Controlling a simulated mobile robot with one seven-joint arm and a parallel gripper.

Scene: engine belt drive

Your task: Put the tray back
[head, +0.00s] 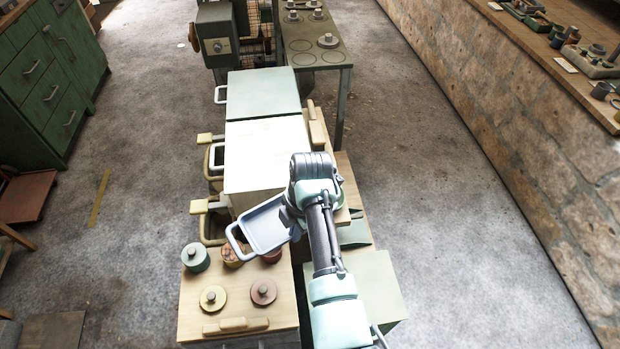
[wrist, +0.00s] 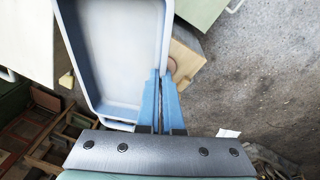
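The tray (head: 265,228) is a shallow blue-grey rectangular pan with raised walls and a loop handle at its left end in the head view. It is held above the wooden bench top, beside the white box-like unit, and looks slightly tilted. In the wrist view the tray (wrist: 122,55) fills the upper left and is empty. My gripper (wrist: 160,75) has its two blue fingers close together on the tray's side wall, near one corner. In the head view the fingers are mostly hidden by my wrist.
A white-topped unit (head: 262,155) and a pale green-topped one (head: 263,95) stand behind the tray. Handled bins (head: 214,222) stick out at the left. A wooden bench top (head: 238,312) in front carries several knobbed round lids. Open floor lies left and right.

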